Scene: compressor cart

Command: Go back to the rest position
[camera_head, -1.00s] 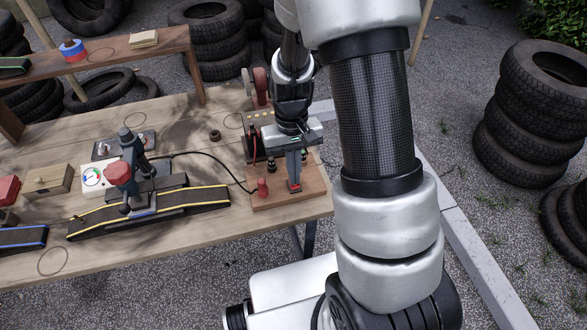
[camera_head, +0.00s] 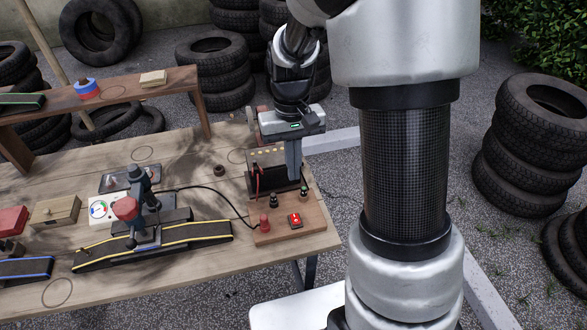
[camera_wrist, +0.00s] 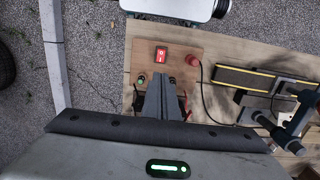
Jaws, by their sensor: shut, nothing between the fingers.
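My gripper (camera_head: 293,176) is shut and empty. Its fingers point down above the back part of a small wooden board (camera_head: 318,214) at the table's right end, apart from the red rocker switch (camera_head: 295,220). In the wrist view the closed fingers (camera_wrist: 163,82) reach toward the same board, with the switch (camera_wrist: 162,54) lying beyond the tips. A red knob (camera_head: 264,222) and dark terminals (camera_head: 274,200) stand on the board. The fingers hide part of the black box (camera_head: 262,178) behind them.
A raised wooden shelf (camera_head: 120,97) is at the back left. Tire stacks (camera_head: 535,140) stand right and behind.

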